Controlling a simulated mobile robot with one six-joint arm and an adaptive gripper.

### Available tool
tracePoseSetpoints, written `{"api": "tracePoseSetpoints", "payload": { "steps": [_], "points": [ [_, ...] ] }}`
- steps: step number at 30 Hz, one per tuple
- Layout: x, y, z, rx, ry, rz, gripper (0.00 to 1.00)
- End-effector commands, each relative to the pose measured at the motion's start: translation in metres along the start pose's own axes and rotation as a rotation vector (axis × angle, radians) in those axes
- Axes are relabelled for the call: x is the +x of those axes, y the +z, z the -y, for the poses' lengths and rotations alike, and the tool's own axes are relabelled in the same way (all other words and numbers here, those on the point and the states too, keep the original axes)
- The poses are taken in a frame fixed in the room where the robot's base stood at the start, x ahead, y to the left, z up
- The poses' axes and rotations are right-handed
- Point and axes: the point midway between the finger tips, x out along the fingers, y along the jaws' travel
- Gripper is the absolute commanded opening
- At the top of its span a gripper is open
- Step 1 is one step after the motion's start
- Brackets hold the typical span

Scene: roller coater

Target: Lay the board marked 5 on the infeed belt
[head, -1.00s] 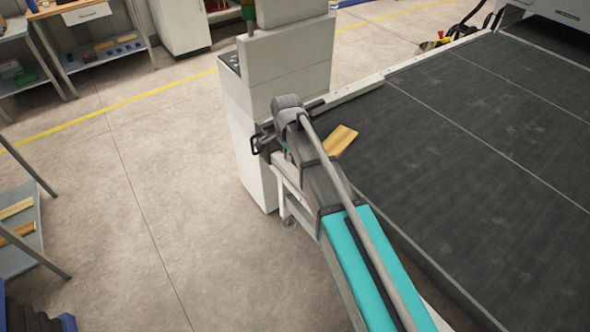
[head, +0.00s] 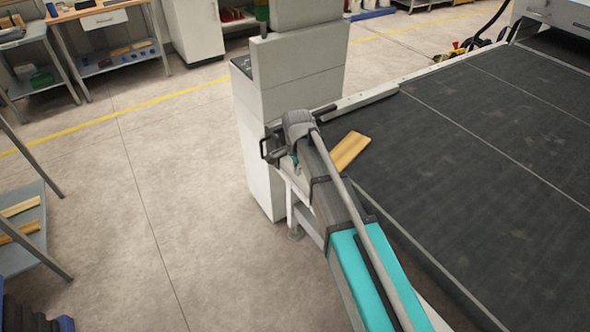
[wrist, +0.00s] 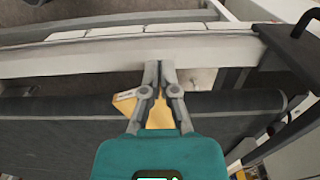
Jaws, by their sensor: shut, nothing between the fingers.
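A yellow-brown wooden board (head: 350,151) lies on the dark belt (head: 440,180) near its left edge in the head view. No number can be read on it. It also shows in the wrist view (wrist: 159,116), partly hidden behind my fingers and the teal gripper body. My gripper (wrist: 160,68) is shut and empty, its fingertips in front of the pale frame rail beside the belt edge. The board is apart from the fingers' grip. In the head view my arm reaches up to the left of the board, and the fingers cannot be made out clearly.
A light grey machine housing (head: 300,75) stands just beyond my arm's end. A pale rail (head: 360,102) edges the belt. A grey shelf (head: 30,262) at the far left holds two more boards (head: 20,207). The floor between is clear.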

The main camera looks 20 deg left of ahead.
Motion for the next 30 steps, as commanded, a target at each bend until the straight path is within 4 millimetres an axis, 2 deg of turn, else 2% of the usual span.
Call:
{"api": "tracePoseSetpoints", "payload": {
  "steps": [1,20,24,30],
  "points": [
    [0.008,0.0,0.0,0.0,0.0,0.0,0.0],
    [0.056,0.001,0.0,-0.001,0.0,0.0,0.0],
    [0.051,-0.02,0.001,0.001,0.0,0.0,0.0],
    [0.051,-0.035,0.001,-0.001,0.0,0.0,0.0]
  ]
}}
